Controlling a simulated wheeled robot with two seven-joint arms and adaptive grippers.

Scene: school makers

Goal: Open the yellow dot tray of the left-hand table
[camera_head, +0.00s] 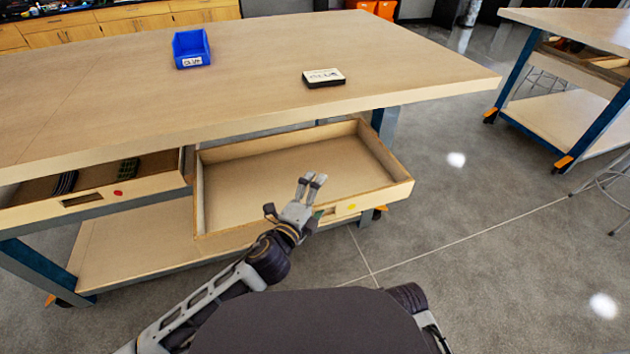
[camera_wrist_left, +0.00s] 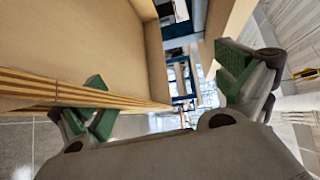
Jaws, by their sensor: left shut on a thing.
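The yellow dot tray (camera_head: 375,203) is an empty wooden drawer, pulled well out from under the left-hand table's top (camera_head: 130,95). The yellow dot (camera_head: 351,207) is on its front wall, right of the handle slot. My left gripper (camera_head: 310,192) is at the front wall by the slot, shut on the tray's front. The exact contact is partly hidden. My right gripper is out of view.
A red dot tray (camera_head: 150,186) stands to the left, partly open, with dark items inside. A blue bin (camera_head: 190,48) and a small black-and-white box (camera_head: 323,77) sit on the tabletop. Open floor (camera_head: 470,240) lies right of the tray. Another table (camera_head: 580,30) stands at right.

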